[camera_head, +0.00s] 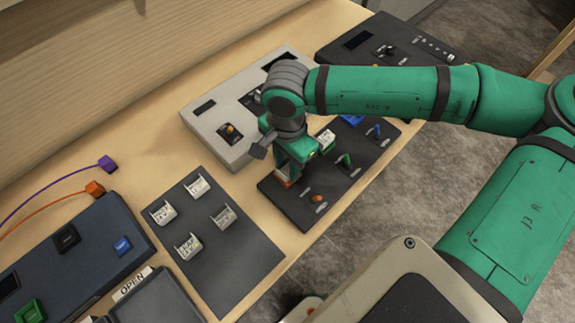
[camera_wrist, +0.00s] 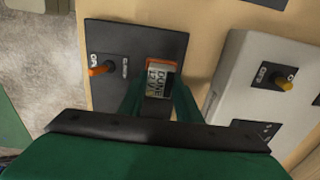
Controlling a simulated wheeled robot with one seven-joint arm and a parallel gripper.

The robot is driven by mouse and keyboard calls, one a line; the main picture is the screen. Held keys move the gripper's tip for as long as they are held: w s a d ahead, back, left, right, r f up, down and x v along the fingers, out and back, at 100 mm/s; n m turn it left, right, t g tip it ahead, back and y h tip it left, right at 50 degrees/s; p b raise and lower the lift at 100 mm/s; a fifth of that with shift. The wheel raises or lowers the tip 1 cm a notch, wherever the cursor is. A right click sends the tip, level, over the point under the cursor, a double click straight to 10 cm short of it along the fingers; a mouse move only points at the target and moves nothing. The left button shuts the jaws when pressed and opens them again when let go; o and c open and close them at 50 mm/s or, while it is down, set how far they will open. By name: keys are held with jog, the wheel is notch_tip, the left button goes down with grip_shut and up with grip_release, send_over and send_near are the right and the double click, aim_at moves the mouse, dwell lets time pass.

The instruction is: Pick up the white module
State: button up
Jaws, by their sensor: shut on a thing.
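My gripper (camera_head: 290,172) points down at the left end of a dark control panel (camera_head: 339,187). In the wrist view its two fingers (camera_wrist: 158,92) are shut on a small module (camera_wrist: 157,80) with a white lettered face and an orange-red edge. This module also shows low between the fingers in the head view (camera_head: 286,181), partly hidden. I cannot tell whether it is clear of the panel. Several white lettered pieces, one nearest the front (camera_head: 188,247), stand on a flat dark board (camera_head: 240,262) to the left.
On the panel, a green-and-white module (camera_head: 327,141) and a blue one (camera_head: 352,119) sit right of my gripper. Orange (camera_head: 319,198), green (camera_head: 346,160) and blue levers stand in front. A grey console (camera_head: 205,125) is behind. Bare wood (camera_head: 145,150) lies at left.

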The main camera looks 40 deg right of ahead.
jog(key=shift+d+r, duration=0.1)
jog(key=shift+r, duration=0.45)
jog(key=s+r, duration=1.1)
jog(key=s, duration=0.3)
jog(key=shift+r, duration=0.4)
jog(key=shift+s+d, duration=0.1)
jog(key=shift+s, duration=0.05)
